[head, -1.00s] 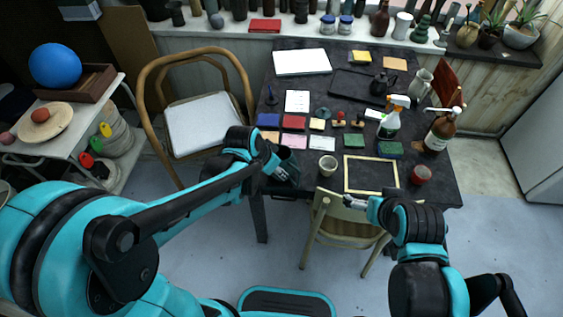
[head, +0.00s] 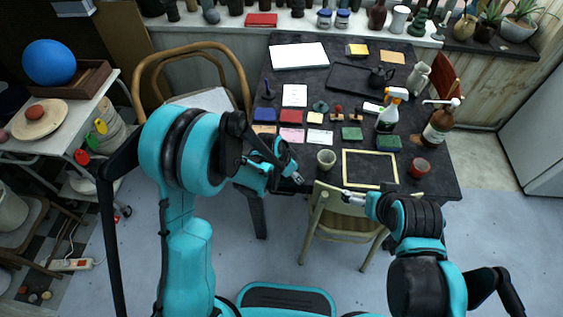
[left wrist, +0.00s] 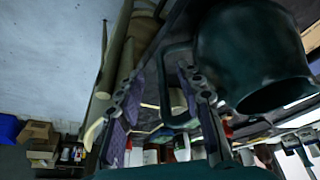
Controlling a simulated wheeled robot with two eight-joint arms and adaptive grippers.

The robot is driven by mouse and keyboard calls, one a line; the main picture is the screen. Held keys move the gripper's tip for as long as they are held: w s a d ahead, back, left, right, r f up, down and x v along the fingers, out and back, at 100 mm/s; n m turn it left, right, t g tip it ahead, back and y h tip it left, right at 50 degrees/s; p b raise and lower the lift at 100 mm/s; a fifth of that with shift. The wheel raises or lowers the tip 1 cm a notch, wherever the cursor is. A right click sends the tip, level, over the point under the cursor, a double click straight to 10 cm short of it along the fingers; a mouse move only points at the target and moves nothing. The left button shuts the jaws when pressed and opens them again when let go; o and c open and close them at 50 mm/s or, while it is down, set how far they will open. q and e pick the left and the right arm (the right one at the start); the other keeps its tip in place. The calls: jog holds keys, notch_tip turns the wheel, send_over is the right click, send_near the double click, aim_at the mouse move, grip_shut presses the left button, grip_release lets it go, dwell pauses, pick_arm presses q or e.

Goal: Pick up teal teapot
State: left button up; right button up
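A dark teal vessel with a looped handle (left wrist: 255,50) fills the upper right of the left wrist view, tilted in the picture. It looks like the teal teapot, but no spout shows. My left gripper (left wrist: 158,112) has its fingers apart, and the handle shows between them without visible contact on both sides. In the head view my left gripper (head: 292,174) is at the table's near left corner, and the vessel cannot be made out there. A dark teapot (head: 381,77) stands on the black tray. My right gripper (head: 352,196) is near the front edge, its fingers too small to judge.
The dark table (head: 440,180) holds a beige cup (head: 326,160), a yellow-framed board (head: 370,169), a red jar (head: 419,168), a spray bottle (head: 391,112) and a brown pump bottle (head: 440,124). A wooden chair (head: 325,222) stands at the front edge. Another chair (head: 240,75) stands left.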

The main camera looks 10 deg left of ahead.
pick_arm(q)
jog(key=b+x, duration=0.1)
jog(key=x, duration=0.2)
jog(key=shift+w+f, duration=0.2)
jog(key=shift+f, duration=0.05)
jog(key=shift+r, duration=0.1)
grip_shut()
